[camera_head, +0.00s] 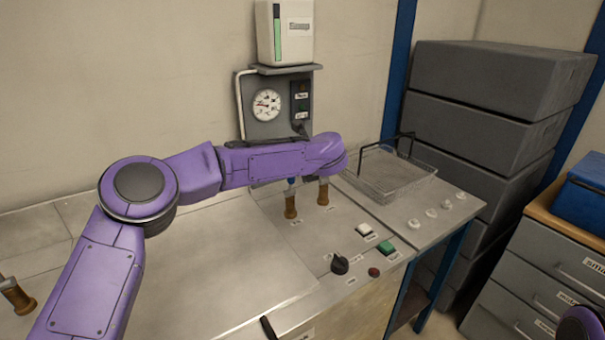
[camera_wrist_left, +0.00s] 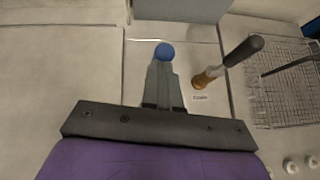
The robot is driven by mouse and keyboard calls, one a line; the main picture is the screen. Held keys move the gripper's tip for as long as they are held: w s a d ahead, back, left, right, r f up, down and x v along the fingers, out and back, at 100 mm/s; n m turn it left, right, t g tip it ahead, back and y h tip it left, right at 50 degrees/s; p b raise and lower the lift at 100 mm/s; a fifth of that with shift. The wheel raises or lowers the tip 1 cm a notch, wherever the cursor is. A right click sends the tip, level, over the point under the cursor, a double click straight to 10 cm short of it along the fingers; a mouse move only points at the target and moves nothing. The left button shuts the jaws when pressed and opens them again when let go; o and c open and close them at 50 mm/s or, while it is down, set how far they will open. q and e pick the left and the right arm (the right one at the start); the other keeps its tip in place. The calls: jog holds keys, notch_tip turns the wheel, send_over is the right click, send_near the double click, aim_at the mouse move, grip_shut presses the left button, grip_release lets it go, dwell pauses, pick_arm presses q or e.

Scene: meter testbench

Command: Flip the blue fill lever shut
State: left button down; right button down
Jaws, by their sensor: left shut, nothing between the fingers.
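The blue fill lever shows in the wrist view as a round blue knob (camera_wrist_left: 164,52), right at the tips of my left gripper (camera_wrist_left: 160,68). The fingers are shut with nothing between them; I cannot tell whether they touch the knob. In the head view a small blue part (camera_head: 291,181) shows above a brass valve body (camera_head: 291,206), just under my purple left forearm. The arm hides the rest of the lever and the gripper there. My right gripper is not in view.
A second brass valve (camera_head: 323,193) stands to the right; its dark lever (camera_wrist_left: 243,50) leans up beside my fingers in the wrist view. A wire basket (camera_head: 390,175) lies farther right. A gauge panel (camera_head: 272,105) stands behind. The left benchtop (camera_head: 220,265) is bare.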

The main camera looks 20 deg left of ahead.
pick_arm(q)
jog(key=shift+w+a+r+g+h, duration=0.15)
jog(key=shift+w+a+r, duration=0.05)
jog(key=shift+w+a, duration=0.25)
jog(key=shift+w+a+r+g+h, duration=0.2)
jog(key=shift+w+a, duration=0.1)
jog(key=shift+a, duration=0.2)
pick_arm(e)
jog(key=shift+w+r, duration=0.2)
